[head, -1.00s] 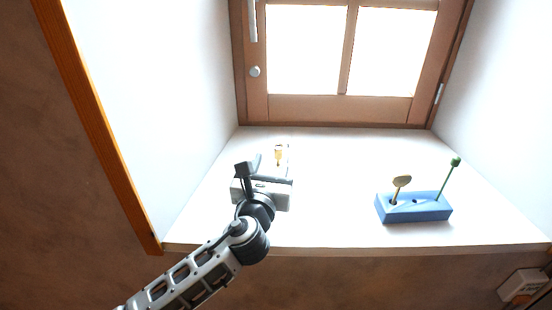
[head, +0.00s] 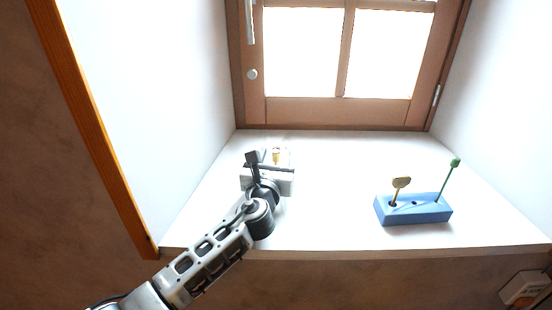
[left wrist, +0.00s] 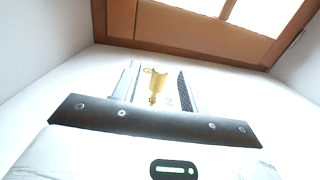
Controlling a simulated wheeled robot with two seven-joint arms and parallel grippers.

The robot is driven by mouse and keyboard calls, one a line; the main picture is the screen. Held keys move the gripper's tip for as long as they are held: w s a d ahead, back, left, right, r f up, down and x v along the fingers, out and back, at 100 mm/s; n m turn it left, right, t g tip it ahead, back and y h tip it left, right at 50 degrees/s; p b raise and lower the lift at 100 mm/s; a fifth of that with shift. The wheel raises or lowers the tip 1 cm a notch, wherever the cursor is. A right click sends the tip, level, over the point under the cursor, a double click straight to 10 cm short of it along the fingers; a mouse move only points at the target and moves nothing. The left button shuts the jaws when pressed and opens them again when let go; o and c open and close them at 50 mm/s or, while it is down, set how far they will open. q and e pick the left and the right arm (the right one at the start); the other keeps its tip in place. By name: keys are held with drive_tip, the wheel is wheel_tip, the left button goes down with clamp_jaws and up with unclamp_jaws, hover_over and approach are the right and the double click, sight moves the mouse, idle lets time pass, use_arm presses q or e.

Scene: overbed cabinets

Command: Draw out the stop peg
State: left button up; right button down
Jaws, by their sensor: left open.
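A small brass-coloured peg (head: 276,157) with a wider, forked-looking top stands upright on the white sill at the left; I take it for the stop peg. In the left wrist view the peg (left wrist: 154,86) shows between the two fingers, with a faint figure "2" beside its foot. My left gripper (head: 277,152) is open, with its fingers pointing away from me toward the window. A finger stands on each side of the peg in the wrist view (left wrist: 156,84), with gaps visible. Whether the peg sits in a hole is hard to tell. My right gripper is not in view.
A blue block (head: 425,211) at the right of the sill holds a tan, flat-headed peg (head: 401,184) and a green-knobbed rod (head: 455,163), with a dark hole between. White walls flank the sill; a wood-framed window (head: 340,112) closes the back. The middle is clear.

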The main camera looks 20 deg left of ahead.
use_arm(q)
clamp_jaws()
drive_tip(key=shift+r, duration=0.15)
